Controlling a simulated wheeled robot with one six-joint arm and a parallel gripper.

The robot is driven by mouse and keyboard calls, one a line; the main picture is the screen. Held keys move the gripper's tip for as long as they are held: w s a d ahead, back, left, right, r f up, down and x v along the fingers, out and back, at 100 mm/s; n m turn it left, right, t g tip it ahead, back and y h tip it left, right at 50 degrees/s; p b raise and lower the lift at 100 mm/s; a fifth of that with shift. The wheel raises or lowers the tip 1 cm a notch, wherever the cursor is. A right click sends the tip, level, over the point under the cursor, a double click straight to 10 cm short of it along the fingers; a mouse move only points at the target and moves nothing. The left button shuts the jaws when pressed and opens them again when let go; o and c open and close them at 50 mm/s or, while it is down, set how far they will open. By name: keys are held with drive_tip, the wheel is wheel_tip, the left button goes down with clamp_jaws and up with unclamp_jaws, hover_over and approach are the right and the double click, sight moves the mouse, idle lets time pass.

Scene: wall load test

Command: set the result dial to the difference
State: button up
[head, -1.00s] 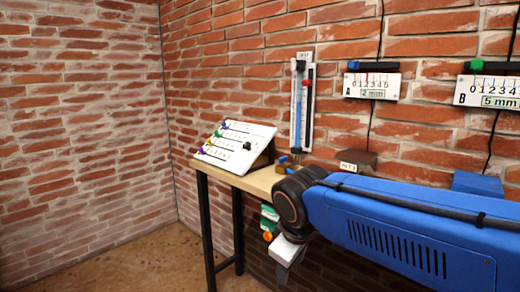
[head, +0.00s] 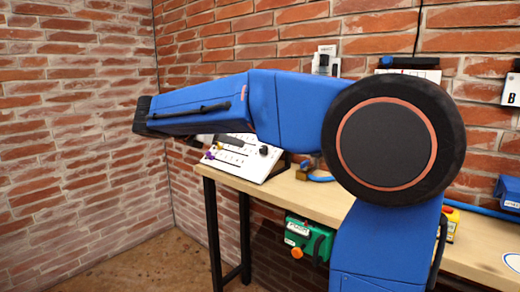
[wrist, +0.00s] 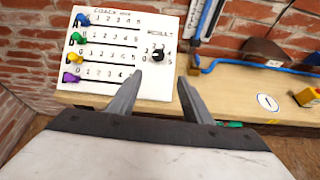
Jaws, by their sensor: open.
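The result dial is a small black knob (wrist: 157,54) at the right of a tilted white panel (wrist: 150,85), under the word RESULT, with numbers around it. The dial's pointing direction is too small to tell. The panel also carries several numbered slider rows with blue, green, yellow and purple knobs at their left. In the head view the knob (head: 263,150) shows at the panel's right, while my arm covers the panel's upper left. My gripper (wrist: 160,80) is open and empty in the wrist view, its fingers reaching over the panel's lower right, below the dial. Contact cannot be told.
The panel stands on a wooden bench (head: 300,197) against a brick wall. A blue hose (wrist: 250,64) lies on the bench to the right. A green box (head: 308,238) hangs below its front edge. A yellow box (wrist: 308,97) stands at the right.

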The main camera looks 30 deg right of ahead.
approach(262, 149)
drive_tip(key=x, duration=0.8)
drive_tip(key=shift+w+d, duration=0.1)
drive_tip(key=shift+d, duration=0.2)
drive_tip(key=shift+c, duration=0.7)
drive_tip(key=c, duration=0.9)
